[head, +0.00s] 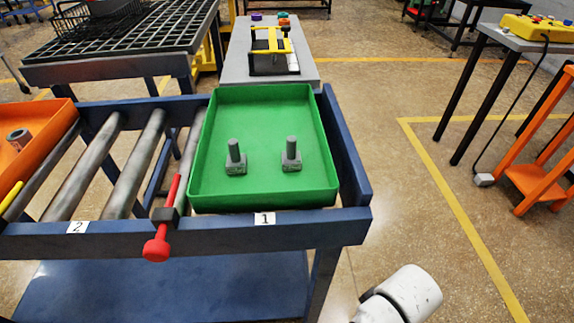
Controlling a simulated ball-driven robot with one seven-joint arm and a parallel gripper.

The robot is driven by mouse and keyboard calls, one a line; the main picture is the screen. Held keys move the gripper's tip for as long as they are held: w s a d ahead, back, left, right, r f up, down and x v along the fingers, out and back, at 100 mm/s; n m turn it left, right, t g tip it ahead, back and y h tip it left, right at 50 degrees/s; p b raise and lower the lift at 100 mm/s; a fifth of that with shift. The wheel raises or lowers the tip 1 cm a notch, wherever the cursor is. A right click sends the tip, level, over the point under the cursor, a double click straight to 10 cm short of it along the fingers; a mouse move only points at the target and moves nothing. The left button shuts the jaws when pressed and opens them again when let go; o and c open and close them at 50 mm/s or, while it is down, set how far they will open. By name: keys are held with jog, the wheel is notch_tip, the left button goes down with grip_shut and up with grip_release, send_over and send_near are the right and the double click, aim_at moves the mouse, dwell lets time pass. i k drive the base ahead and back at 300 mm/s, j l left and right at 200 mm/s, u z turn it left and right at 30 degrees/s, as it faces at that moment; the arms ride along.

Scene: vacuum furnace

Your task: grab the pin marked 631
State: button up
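Two grey pins stand upright in a green tray (200,187), each with a square base and a round post. One is the left pin (236,158); the other is the right pin (291,155). Both have small marks on the front of their bases, too small to read, so I cannot tell which is 631. My gripper is not in view. A white rounded part of my arm shows at the bottom right, apart from the tray.
The tray sits on a blue roller cart (315,226) above label 1 (264,218). A red-handled stop (165,220) is left of it. An orange tray (48,138) holds a ring-shaped part at far left.

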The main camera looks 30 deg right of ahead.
aim_at(292, 159)
jog(key=i+l+u, duration=0.1)
jog(key=u, duration=0.3)
jog(key=l+u, duration=0.45)
jog(key=i+l+u, duration=0.1)
jog(key=u, duration=0.3)
jog(key=l, duration=0.1)
